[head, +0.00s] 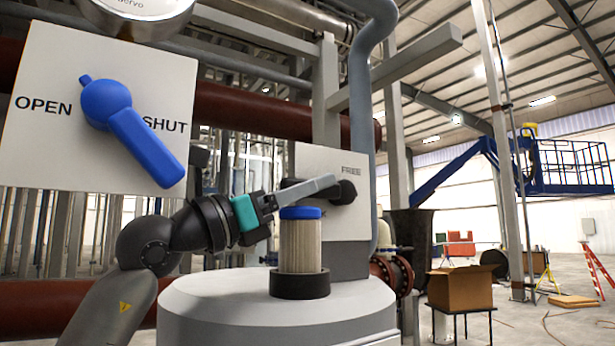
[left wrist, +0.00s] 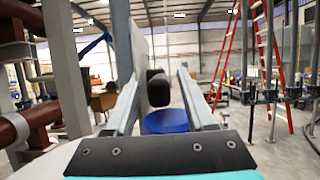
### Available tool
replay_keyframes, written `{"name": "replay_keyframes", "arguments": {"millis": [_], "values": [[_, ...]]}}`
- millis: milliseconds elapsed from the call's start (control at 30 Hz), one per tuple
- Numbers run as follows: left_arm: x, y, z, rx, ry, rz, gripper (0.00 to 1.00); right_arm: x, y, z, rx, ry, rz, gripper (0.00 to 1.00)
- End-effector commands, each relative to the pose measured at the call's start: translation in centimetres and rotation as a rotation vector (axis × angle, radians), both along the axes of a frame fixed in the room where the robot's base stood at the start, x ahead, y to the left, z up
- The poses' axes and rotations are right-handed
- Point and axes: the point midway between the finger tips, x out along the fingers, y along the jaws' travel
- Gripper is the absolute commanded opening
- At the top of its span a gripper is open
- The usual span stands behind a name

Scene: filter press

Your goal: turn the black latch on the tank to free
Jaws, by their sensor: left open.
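The black latch (head: 347,192) is mounted on a pale panel (head: 318,160) on the tank (head: 270,308). The word FREE stands above the latch, and a dark part of it shows to the left behind my finger. My left gripper (head: 330,183), with a teal band, reaches in from the left in front of the panel. In the left wrist view the latch (left wrist: 157,88) appears between the two spread fingers of my left gripper (left wrist: 158,78), with gaps on both sides. How deep it sits between them is unclear. My right gripper is out of view.
A pleated filter with a blue cap (head: 300,213) stands on the tank just below my left gripper. A blue OPEN/SHUT handle (head: 130,125) is on a white plate at upper left. A grey pipe (head: 360,120) runs right of the latch.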

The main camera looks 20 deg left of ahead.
Motion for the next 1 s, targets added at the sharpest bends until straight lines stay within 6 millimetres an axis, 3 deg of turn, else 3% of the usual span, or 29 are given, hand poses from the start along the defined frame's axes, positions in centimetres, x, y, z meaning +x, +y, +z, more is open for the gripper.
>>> {"name": "replay_keyframes", "arguments": {"millis": [267,767,1000], "values": [[0.15,-0.14,0.04,0.000,-0.001,-0.001,0.55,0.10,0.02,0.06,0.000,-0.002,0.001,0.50],[0.13,-0.11,0.03,0.000,0.000,0.000,0.00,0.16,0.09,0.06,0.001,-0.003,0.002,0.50],[0.13,-0.12,0.02,-0.001,0.001,0.000,0.00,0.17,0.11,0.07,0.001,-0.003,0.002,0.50]]}}
